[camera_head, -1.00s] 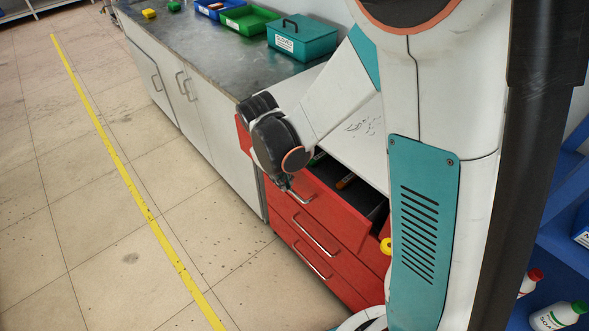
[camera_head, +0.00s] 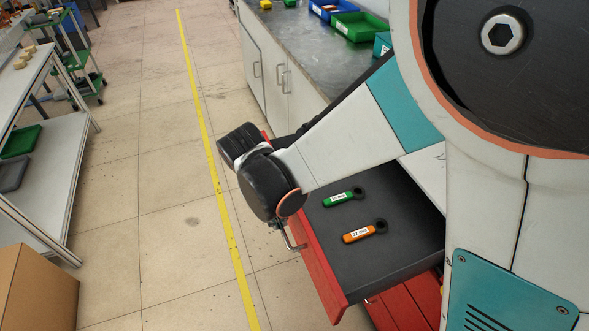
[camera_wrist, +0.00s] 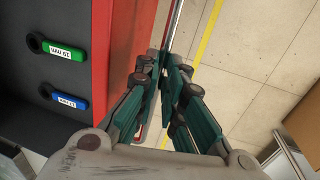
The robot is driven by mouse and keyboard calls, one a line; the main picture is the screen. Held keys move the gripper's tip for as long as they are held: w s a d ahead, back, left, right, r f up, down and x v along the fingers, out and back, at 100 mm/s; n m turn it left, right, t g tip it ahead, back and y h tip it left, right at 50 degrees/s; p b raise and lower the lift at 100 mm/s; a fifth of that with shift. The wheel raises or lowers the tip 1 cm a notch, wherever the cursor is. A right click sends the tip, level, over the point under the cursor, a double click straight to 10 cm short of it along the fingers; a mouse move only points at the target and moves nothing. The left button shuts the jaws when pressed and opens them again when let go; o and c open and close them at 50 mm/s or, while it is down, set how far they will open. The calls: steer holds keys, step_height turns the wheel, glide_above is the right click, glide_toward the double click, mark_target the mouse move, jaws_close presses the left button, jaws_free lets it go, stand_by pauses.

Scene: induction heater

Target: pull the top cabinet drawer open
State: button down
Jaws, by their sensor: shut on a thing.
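The top drawer (camera_head: 318,272) of the red cabinet stands pulled well out, with its dark interior in view. Its metal handle (camera_head: 297,240) is on the red front, partly hidden by my wrist in the head view. My gripper (camera_wrist: 163,66) is at the handle, fingers closed on it; the exact grip is partly hidden by the fingers. The drawer's red front panel also shows in the wrist view (camera_wrist: 123,50), left of the fingers. In the drawer lie a green-handled tool (camera_head: 343,198) and an orange-handled tool (camera_head: 362,232); the wrist view also shows a blue-handled one (camera_wrist: 66,98).
The lower red drawers (camera_head: 405,306) are beneath the open one. A grey worktop (camera_head: 300,50) with a green bin (camera_head: 358,27) runs behind. A cardboard box (camera_head: 35,290) and a shelf table (camera_head: 60,165) stand at left. The floor before the drawer is clear.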

steer(key=shift+s+a, duration=0.2)
steer(key=shift+a, duration=0.2)
steer(key=c, duration=1.7)
jaws_free()
